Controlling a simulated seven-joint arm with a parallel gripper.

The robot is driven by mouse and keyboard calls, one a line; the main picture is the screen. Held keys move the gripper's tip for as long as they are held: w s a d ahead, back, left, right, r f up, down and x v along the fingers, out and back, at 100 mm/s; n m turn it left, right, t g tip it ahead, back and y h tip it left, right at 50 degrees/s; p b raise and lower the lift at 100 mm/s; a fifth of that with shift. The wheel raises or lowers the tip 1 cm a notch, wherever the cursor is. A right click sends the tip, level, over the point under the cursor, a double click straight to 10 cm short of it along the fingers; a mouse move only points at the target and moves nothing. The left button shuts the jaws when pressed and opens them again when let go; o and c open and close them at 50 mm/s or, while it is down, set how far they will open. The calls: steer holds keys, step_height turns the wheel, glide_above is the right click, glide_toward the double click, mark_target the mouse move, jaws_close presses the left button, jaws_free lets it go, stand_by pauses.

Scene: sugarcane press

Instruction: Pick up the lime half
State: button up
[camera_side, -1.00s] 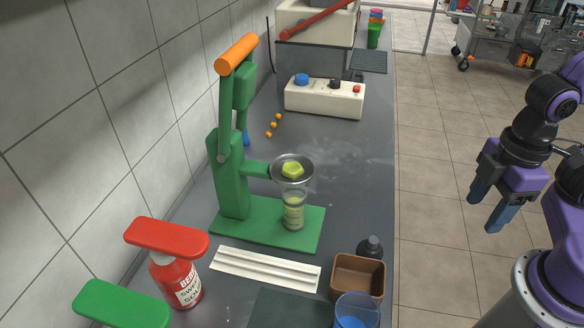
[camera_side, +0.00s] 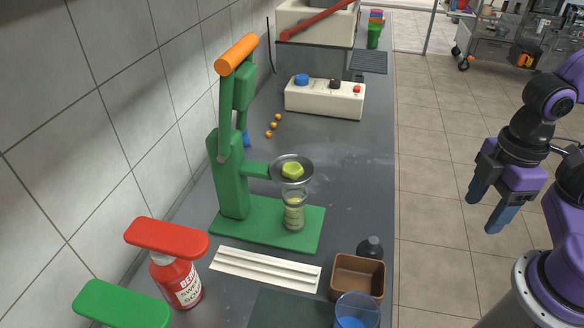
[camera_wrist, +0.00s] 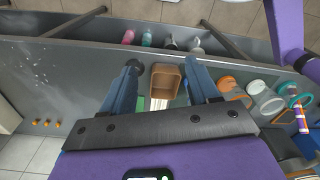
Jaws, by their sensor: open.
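The lime half (camera_side: 292,171), yellow-green, sits in the round metal cup (camera_side: 307,178) of the green press (camera_side: 231,175). A clear glass (camera_side: 293,212) stands under the cup on the press base. The press lever with its orange handle (camera_side: 237,54) is raised. My gripper (camera_side: 487,207) is open and empty, off the right side of the counter, well away from the lime half. In the wrist view its two blue fingers are apart with nothing held between them. I cannot make out the lime half in the wrist view.
On the counter (camera_side: 350,200) are a brown box (camera_side: 357,277), a dark bottle (camera_side: 370,247), a blue cup (camera_side: 356,312), a white ridged strip (camera_side: 265,269) and a red sauce bottle (camera_side: 177,280). A white control box (camera_side: 324,98) stands behind. The counter right of the press is clear.

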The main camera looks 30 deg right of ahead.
steer(key=n+y, duration=0.5)
steer(key=y, duration=0.7)
glide_toward(296, 162)
steer(key=shift+x, duration=4.8)
steer(key=shift+c, duration=0.2)
